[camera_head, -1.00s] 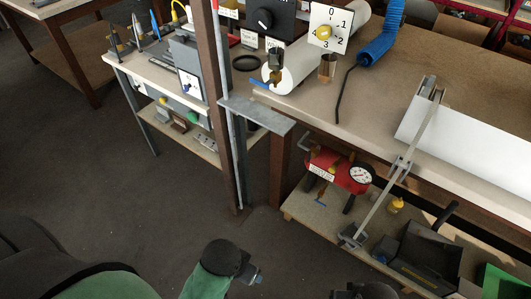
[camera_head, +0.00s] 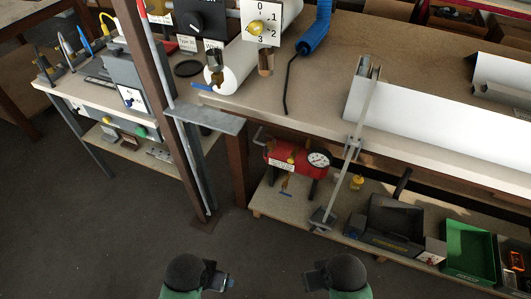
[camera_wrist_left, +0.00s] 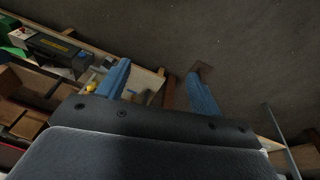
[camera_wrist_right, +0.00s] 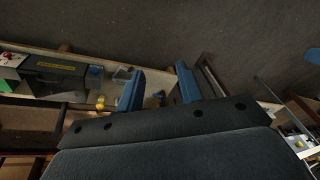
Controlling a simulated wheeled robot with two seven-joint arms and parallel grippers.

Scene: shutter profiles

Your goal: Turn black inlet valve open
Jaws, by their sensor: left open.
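A black knob (camera_head: 197,21) sits on a dark square panel at the upper left of the head view, its pointer slanted. I cannot tell whether it is the black inlet valve; no label reads clearly as inlet. A brass fitting with a blue lever (camera_head: 203,87) is at the near table corner, below the panel. My left gripper (camera_head: 224,283) and right gripper (camera_head: 309,279) are low over the floor, far from these. Both are empty; the fingers stand apart in the left wrist view (camera_wrist_left: 159,70) and the right wrist view (camera_wrist_right: 160,70).
A yellow knob (camera_head: 258,27) is on a white numbered dial. A red tank (camera_head: 286,157) with a gauge stands on the lower shelf. A brown post (camera_head: 160,90) and grey bracket (camera_head: 208,119) stand between the benches. A green bin (camera_head: 468,247) is at right. The floor ahead is clear.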

